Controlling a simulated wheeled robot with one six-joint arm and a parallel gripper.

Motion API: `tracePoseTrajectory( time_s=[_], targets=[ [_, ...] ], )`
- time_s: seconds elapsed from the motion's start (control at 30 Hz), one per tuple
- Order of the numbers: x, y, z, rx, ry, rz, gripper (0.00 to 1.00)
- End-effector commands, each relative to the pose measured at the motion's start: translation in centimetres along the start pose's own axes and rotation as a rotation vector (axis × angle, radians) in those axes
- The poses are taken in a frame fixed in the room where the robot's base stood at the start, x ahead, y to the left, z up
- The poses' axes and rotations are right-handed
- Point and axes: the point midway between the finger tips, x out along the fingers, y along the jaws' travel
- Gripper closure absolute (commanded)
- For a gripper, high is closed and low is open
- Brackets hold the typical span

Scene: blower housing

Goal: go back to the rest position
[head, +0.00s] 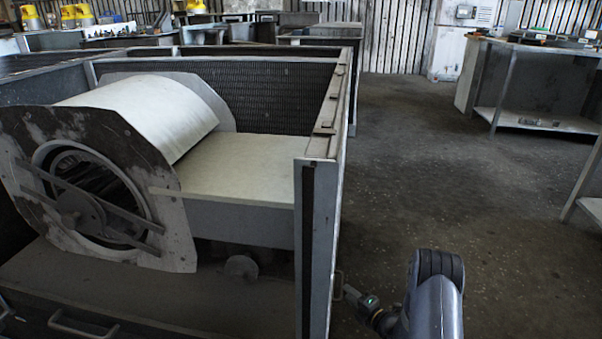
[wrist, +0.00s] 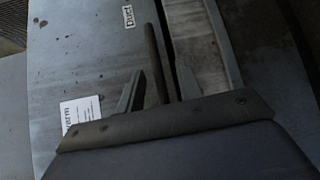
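The blower housing (head: 150,110) stands at the left of the head view, a pale curved drum with a round opening and a pulley in its side plate. It sits inside a grey metal cabinet frame (head: 312,240). My arm rises at the bottom right of the head view, outside the cabinet. In the wrist view, my gripper (wrist: 160,85) has its two dark fingers apart. A dark bar-like handle (wrist: 153,50) runs between them on a grey panel; whether the fingers touch it I cannot tell. In the head view the fingertips are not clear.
The panel carries a "Duct" label (wrist: 128,16) and a white printed label (wrist: 80,112). A small handle (head: 338,284) shows on the cabinet's right side, close to my wrist. Open floor (head: 430,150) lies to the right, with a workbench (head: 535,75) at the far right.

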Motion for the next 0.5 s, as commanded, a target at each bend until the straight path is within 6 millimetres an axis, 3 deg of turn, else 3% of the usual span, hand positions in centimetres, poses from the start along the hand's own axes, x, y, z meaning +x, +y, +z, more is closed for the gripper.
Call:
tracePoseTrajectory(
  time_s=[0.1,0.3,0.5],
  targets=[
    [2.5,-0.2,-0.1,-0.003,0.003,0.003,0.66],
    [5.1,-0.1,-0.1,-0.002,0.002,0.003,0.66],
    [4.7,1.2,0.1,0.0,0.0,0.002,0.66]
  ],
)
